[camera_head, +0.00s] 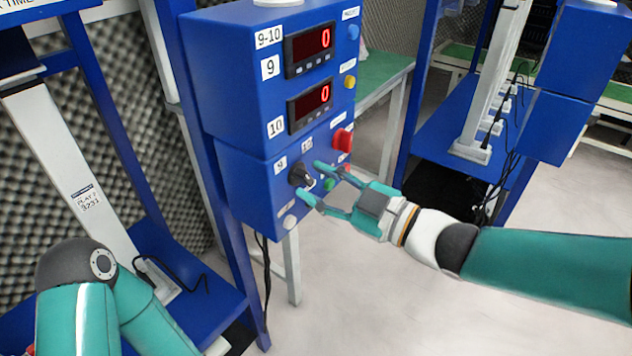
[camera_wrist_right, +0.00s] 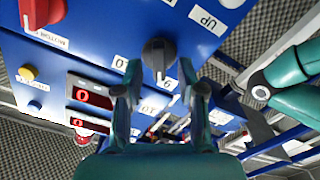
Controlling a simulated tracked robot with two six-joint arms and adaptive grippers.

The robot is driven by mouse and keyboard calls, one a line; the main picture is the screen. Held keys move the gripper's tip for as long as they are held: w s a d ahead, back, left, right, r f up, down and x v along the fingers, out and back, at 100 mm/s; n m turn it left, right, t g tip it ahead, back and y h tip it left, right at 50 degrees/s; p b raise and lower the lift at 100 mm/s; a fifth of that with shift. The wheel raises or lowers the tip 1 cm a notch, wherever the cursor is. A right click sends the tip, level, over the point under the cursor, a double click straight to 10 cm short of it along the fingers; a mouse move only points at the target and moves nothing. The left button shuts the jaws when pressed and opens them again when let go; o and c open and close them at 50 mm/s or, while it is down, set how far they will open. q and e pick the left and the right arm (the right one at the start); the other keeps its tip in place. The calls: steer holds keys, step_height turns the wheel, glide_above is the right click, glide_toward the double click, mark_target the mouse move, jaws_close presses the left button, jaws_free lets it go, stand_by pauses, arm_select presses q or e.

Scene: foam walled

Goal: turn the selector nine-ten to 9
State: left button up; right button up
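The selector nine-ten is a black knob (camera_head: 299,174) on the lower front of a blue control box (camera_head: 235,105), with small labels 9 (camera_head: 280,165) and 10 (camera_head: 307,144) above it. My right gripper (camera_head: 313,181) is open, with its teal fingers on either side of the knob. The right wrist view also shows the knob (camera_wrist_right: 158,54) just beyond the two spread fingertips (camera_wrist_right: 160,82). A white mark shows on the knob, but I cannot tell surely which label it faces. Contact is unclear. My left gripper is out of view.
Two displays (camera_head: 310,48) (camera_head: 311,106) both read 0. A red switch (camera_head: 341,140), a green button (camera_head: 329,184) and a white button (camera_head: 290,222) sit near the knob. Other blue stations (camera_head: 582,50) stand at right. Open floor (camera_head: 370,300) lies below.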

steer(key=v, duration=1.1)
step_height(320, 180, down, 31)
steer(key=w+a+m+g+h, duration=0.25)
steer(key=m+h, duration=0.35)
steer(key=m, duration=0.5)
steer(key=s+d+f+m+g+h, duration=0.2)
steer(key=s+f+m+g, duration=0.15)
steer(key=s+f, duration=0.4)
steer(key=s+d+f+m+g+h, duration=0.3)
steer(key=s+f+m, duration=0.1)
steer(key=s+f, duration=0.4)
step_height(320, 180, up, 24)
steer(key=g+p, duration=0.1)
steer(key=p, duration=2.4)
steer(key=shift+s+f, duration=0.2)
